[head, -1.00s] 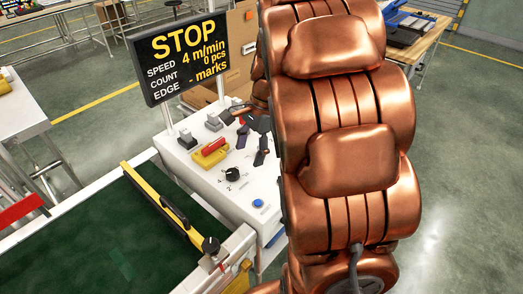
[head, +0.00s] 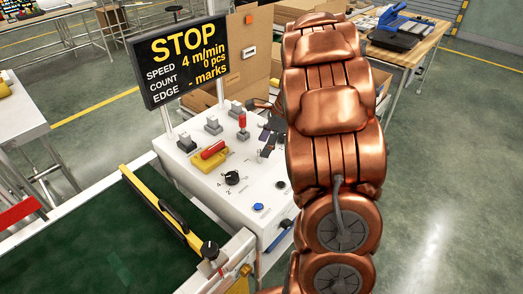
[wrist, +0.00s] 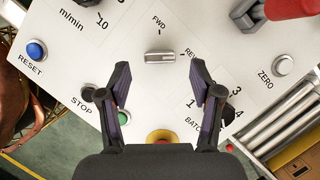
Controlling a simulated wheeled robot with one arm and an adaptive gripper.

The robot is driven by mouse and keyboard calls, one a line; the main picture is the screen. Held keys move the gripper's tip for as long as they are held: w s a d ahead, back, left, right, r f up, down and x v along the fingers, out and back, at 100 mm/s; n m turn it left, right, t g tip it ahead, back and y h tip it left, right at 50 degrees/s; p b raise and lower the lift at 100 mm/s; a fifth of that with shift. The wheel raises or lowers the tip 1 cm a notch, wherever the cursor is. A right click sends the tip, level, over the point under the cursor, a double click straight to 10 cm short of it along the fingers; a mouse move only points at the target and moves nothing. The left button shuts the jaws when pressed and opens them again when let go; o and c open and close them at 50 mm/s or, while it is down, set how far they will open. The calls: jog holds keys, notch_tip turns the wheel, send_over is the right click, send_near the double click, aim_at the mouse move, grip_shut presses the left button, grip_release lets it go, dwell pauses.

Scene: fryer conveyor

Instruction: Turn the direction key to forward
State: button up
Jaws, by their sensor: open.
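The direction key is a small silver bar knob (wrist: 160,57) on the white panel in the wrist view. It lies roughly level in the picture, with FWD printed above it and REV to its right. My gripper (wrist: 160,76) is open, with one dark finger on each side of the key and a gap to both. I cannot tell how high the fingertips are above the panel. In the head view my gripper (head: 268,142) is over the right side of the control panel (head: 215,182), and I cannot make out the key there.
The display (head: 180,58) reads STOP. A black dial (head: 232,178), a red-handled yellow switch (head: 212,153) and a blue button (head: 259,206) are on the panel. In the wrist view, RESET (wrist: 35,50), ZERO (wrist: 282,64) and a green button (wrist: 124,117) lie around.

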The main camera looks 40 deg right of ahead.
jog(key=shift+x, duration=1.8)
jog(key=shift+c, duration=0.4)
jog(key=shift+d, duration=0.1)
jog(key=c, duration=1.1)
jog(key=shift+o, duration=0.2)
